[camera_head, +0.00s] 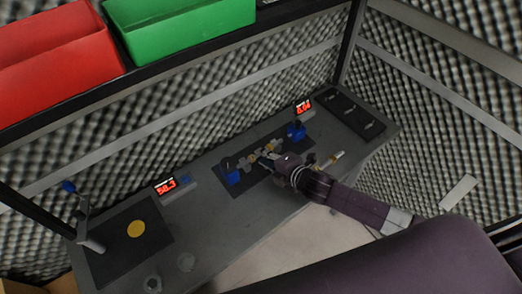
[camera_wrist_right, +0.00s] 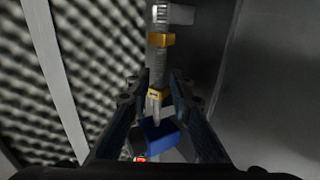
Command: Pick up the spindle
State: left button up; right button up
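The spindle (camera_head: 253,158) is a grey stepped shaft with gold rings, lying between two blue supports (camera_head: 296,131) on a dark mat on the bench. It also shows in the right wrist view (camera_wrist_right: 158,60), running from the top down to a blue support block (camera_wrist_right: 159,136). My right gripper (camera_head: 268,158) is at the spindle, partly covering it in the head view. In the right wrist view its two fingers (camera_wrist_right: 158,92) stand apart, one each side of the shaft. I cannot tell whether they touch it. My left gripper is not in view.
A pale rod with a gold part (camera_head: 330,160) lies right of my right gripper. Red digital displays (camera_head: 165,185) stand at the bench's back. Red (camera_head: 60,60) and green (camera_head: 185,25) bins sit above.

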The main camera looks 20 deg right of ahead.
jog(key=shift+x, duration=1)
jog(key=shift+a, duration=0.1)
jog(key=shift+c, duration=0.3)
grip_shut()
jog(key=shift+r, duration=0.1)
notch_tip(320, 180, up, 10)
jog(key=b, duration=0.2)
jog(key=s+d+r+n+g+y+b, duration=0.1)
jog(key=s+r+n+g+y+b, duration=0.1)
jog(key=s, duration=0.6)
jog(key=s+d+r+n+g+y+b, duration=0.1)
jog(key=s+r+n+g+y+b, duration=0.1)
jog(key=s+r+n+b, duration=0.3)
jog(key=s+y+b, duration=0.1)
jog(key=s, duration=0.2)
jog(key=shift+s+d+y, duration=0.2)
jog(key=shift+d+y, duration=0.1)
jog(key=shift+d, duration=0.1)
